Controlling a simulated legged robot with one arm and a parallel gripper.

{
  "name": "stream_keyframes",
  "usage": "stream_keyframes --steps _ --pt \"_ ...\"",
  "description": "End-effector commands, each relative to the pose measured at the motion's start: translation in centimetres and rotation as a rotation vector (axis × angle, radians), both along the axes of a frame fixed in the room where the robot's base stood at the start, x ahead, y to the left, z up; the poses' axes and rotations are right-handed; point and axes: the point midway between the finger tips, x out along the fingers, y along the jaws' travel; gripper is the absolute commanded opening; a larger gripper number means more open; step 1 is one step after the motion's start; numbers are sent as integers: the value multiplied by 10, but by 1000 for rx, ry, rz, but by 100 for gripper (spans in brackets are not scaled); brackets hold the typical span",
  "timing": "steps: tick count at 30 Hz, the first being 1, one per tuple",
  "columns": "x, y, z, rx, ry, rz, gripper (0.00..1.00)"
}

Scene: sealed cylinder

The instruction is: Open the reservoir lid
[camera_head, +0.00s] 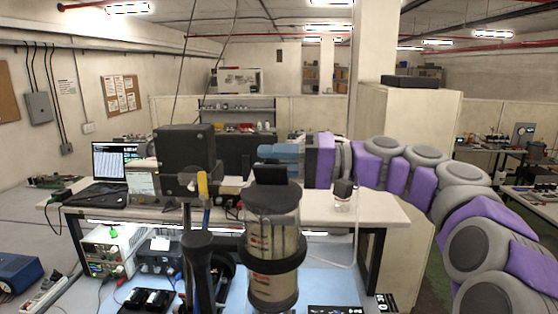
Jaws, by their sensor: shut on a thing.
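The reservoir is a clear upright cylinder (272,240) with pale labelled contents, held in a black ring bracket at the lower centre. Its dark round lid (273,198) sits on top, with a black block-like handle (270,174) standing up from it. My arm reaches in from the right, and my blue gripper (268,155) is at the top of this handle, shut on it. The fingertips are small and partly hidden, so their exact hold is unclear. The lid looks level and seated on the cylinder.
A black box on a post (185,150) with a yellow-handled part (203,185) stands close left of the reservoir. A white table (350,210) behind carries a laptop (110,165) and a small clear jar (343,200). A power supply (108,250) is lower left.

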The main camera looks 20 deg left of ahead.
Motion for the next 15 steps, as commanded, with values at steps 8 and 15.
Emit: stream_keyframes --steps 8,15 --pt "2 4 -10 -19 8 2 34" --pt "1 3 -8 -17 4 2 52"
